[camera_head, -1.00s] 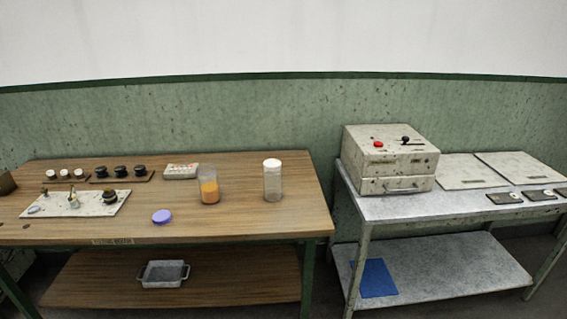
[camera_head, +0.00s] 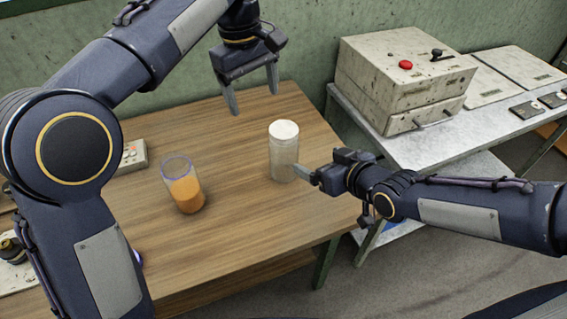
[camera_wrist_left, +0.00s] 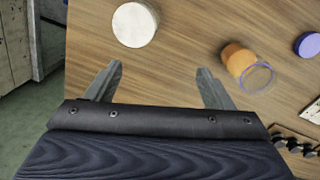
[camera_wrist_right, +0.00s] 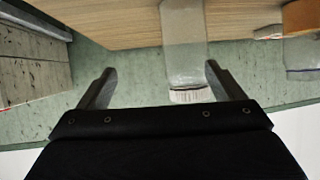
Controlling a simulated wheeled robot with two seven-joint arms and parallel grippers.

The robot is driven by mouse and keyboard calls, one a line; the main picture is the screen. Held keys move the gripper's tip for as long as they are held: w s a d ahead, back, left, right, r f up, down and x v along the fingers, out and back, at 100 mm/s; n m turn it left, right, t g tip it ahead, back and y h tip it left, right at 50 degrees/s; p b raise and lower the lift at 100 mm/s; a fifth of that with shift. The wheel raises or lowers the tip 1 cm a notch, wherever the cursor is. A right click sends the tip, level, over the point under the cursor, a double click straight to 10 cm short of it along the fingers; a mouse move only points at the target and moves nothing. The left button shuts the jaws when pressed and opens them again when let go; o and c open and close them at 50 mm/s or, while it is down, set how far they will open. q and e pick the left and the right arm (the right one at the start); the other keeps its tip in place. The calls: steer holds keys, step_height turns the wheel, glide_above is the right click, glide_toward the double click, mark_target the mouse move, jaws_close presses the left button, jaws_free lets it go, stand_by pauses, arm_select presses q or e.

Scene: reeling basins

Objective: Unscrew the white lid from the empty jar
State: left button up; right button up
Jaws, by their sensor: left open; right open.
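The clear jar (camera_head: 284,160) stands upright on the wooden table, with no contents visible, and its white lid (camera_head: 284,130) is on top. My left gripper (camera_head: 254,102) is open and empty, pointing down behind and left of the jar, apart from it. In the left wrist view the white lid (camera_wrist_left: 135,25) lies beyond the fingers, left of centre. My right gripper (camera_head: 303,173) is open at the jar's right side, low on its body. In the right wrist view the jar (camera_wrist_right: 184,45) appears upside down, ahead near the right-hand finger; contact cannot be told.
A jar of orange contents (camera_head: 185,192) stands left of the empty jar. A grey box with a red button (camera_head: 400,80) stands on the metal table at right. The wood between my left gripper and the jars is clear.

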mark_target(293, 158)
arm_select(q)
steer(key=shift+n+y, duration=0.5)
steer(key=shift+n, duration=0.1)
steer(key=d, duration=0.4)
steer(key=d+f, duration=0.1)
steer(key=d, duration=0.1)
steer(key=shift+w+f, duration=0.1)
steer(key=shift+w, duration=0.3)
arm_select(e)
steer(key=shift+n+y, duration=0.7)
steer(key=shift+y, duration=0.1)
steer(key=a, duration=0.2)
steer(key=a+f, duration=0.1)
steer(key=a, duration=0.1)
steer(key=shift+w+a, duration=0.1)
steer(key=shift+w, duration=0.25)
steer(key=shift+w+a+f, duration=0.15)
steer(key=shift+w+a, duration=0.1)
steer(key=x, duration=0.7)
